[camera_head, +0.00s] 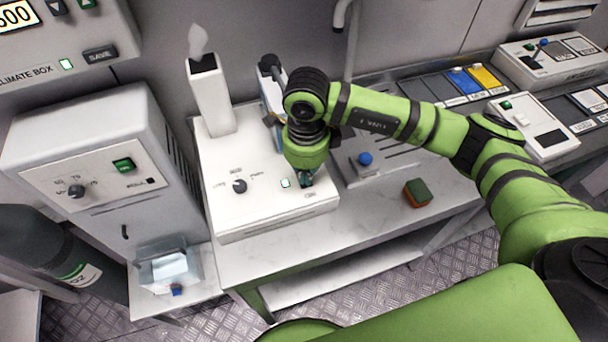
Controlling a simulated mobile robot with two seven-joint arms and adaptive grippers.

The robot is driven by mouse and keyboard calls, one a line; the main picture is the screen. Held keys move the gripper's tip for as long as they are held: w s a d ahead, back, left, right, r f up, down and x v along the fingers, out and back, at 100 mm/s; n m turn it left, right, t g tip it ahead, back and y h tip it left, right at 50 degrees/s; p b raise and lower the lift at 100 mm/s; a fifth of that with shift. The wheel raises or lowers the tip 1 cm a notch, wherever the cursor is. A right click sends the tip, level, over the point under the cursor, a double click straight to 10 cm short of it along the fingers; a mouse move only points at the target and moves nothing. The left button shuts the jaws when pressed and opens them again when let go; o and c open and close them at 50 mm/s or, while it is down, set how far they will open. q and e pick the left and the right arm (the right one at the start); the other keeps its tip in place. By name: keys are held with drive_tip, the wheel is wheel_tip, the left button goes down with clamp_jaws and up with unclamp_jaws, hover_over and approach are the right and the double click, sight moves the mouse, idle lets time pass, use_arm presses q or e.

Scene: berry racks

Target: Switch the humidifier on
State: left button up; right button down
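The humidifier (262,205) is a white box on the counter, with a square white chimney (212,100) at its back left. A pale wisp like vapour (198,42) stands over the chimney's dark mouth. Its front panel has a black knob (239,186) and a small green-lit switch or lamp (285,183). My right gripper (305,180) points down at the panel's right part, just right of the green light. Whether it touches the panel and whether its fingers are shut cannot be made out. My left gripper is out of view.
A white cabinet (95,150) with a knob and green switch stands at left, a climate box (70,45) above it. A sink (395,165) with a blue-topped item (365,158) and a sponge (417,192) are at right. Several panels line the far right.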

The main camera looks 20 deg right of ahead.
drive_tip(key=shift+w+r+p, duration=0.15)
drive_tip(key=shift+r+p, duration=0.2)
drive_tip(key=shift+r, duration=0.2)
drive_tip(key=shift+r+p, duration=1.35)
drive_tip(key=shift+r, duration=1.5)
